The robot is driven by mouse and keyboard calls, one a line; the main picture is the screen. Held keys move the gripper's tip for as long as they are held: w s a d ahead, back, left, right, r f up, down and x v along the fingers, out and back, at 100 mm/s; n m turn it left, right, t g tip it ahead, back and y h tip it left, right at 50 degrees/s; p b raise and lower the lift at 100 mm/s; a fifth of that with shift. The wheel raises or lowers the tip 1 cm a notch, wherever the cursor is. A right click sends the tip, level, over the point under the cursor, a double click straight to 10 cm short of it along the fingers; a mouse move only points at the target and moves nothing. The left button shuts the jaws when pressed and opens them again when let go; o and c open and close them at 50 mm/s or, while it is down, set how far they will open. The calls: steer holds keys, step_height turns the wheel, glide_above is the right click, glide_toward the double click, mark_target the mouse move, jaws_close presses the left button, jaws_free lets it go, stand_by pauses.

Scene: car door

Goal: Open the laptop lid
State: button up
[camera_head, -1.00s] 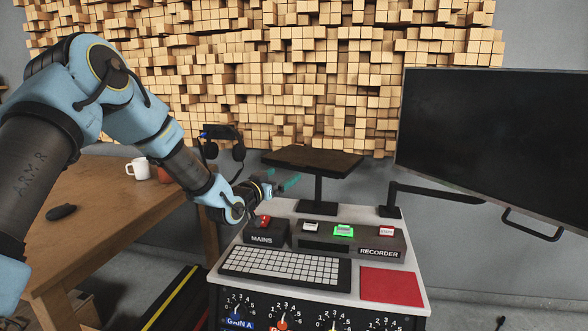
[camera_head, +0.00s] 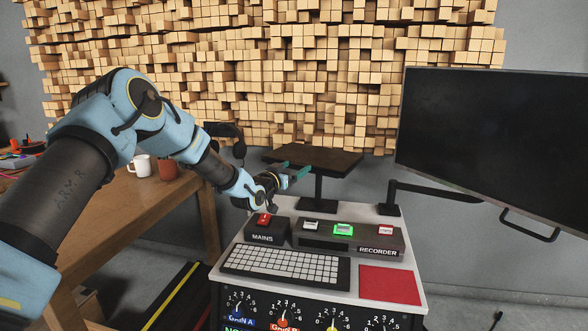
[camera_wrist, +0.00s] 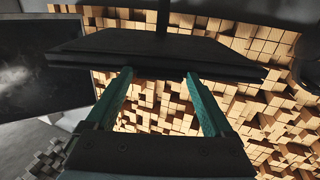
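No clearly recognisable laptop shows. A thin dark flat slab (camera_head: 318,160) lies level on top of a black post behind the console; I cannot tell whether it is a closed laptop or a plain shelf. In the wrist view the slab (camera_wrist: 155,47) spans the upper part, with its post going up out of the picture. My gripper (camera_head: 294,169) is at the slab's near left edge in the head view. In the wrist view its teal fingers (camera_wrist: 158,74) are wide apart with nothing between them, their tips close to the slab's edge. Contact cannot be told.
A console (camera_head: 352,210) with a MAINS switch box (camera_head: 263,235), a RECORDER box (camera_head: 378,253), a keyboard (camera_head: 285,264) and a red pad (camera_head: 390,285) stands below. A large monitor (camera_head: 490,145) is at right. A wooden table (camera_head: 120,215) with mugs is at left.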

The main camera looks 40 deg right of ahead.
jaws_close()
stand_by(0.5)
